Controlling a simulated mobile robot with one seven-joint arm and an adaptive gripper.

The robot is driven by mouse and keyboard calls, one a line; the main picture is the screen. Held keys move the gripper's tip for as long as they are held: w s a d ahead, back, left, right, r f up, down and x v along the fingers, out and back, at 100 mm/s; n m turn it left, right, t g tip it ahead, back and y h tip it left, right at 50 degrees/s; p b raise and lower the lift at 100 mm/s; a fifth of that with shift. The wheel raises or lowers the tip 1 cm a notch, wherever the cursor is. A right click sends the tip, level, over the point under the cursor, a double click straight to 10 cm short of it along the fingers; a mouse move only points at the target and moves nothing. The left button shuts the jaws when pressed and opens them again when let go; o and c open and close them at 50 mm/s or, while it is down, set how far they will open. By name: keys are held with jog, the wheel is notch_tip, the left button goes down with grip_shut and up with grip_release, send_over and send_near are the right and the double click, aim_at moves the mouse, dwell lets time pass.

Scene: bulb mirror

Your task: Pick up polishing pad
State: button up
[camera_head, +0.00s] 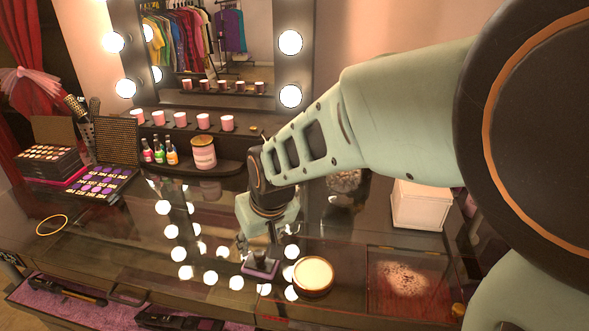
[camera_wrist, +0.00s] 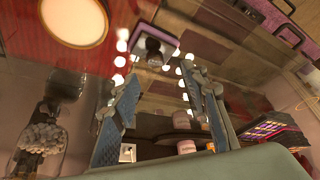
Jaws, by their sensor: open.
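The polishing pad (camera_head: 261,268) appears to be the small block with a purple base and a dark upright grip, standing on the glossy dressing table. My gripper (camera_head: 267,238) is right above it, pointing down, with its fingers apart. In the wrist view the pad (camera_wrist: 153,46) shows just beyond the open fingertips (camera_wrist: 160,78), roughly in line with the gap between them. Nothing is held. Whether a finger touches the pad's grip cannot be told.
A round container with a cream top (camera_head: 313,274) stands close to the pad's right. A white box (camera_head: 419,205) is farther right. A pink candle jar (camera_head: 203,152) and small bottles (camera_head: 158,151) stand behind. Open palettes (camera_head: 98,184) are at left.

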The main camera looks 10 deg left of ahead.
aim_at(259, 253)
jog(key=b+x, duration=0.1)
jog(key=x, duration=0.2)
jog(key=shift+d, duration=0.1)
jog(key=b+x, duration=0.1)
jog(key=x, duration=0.1)
jog(key=d+b+x, duration=0.1)
jog(key=x, duration=0.1)
jog(key=shift+w+a+b, duration=0.2)
jog(key=shift+b, duration=0.15)
jog(key=shift+w+a+f, duration=0.15)
jog(key=shift+w+f, duration=0.05)
jog(key=shift+f, duration=0.1)
jog(key=shift+r, duration=0.1)
jog(key=shift+c, duration=0.2)
grip_shut()
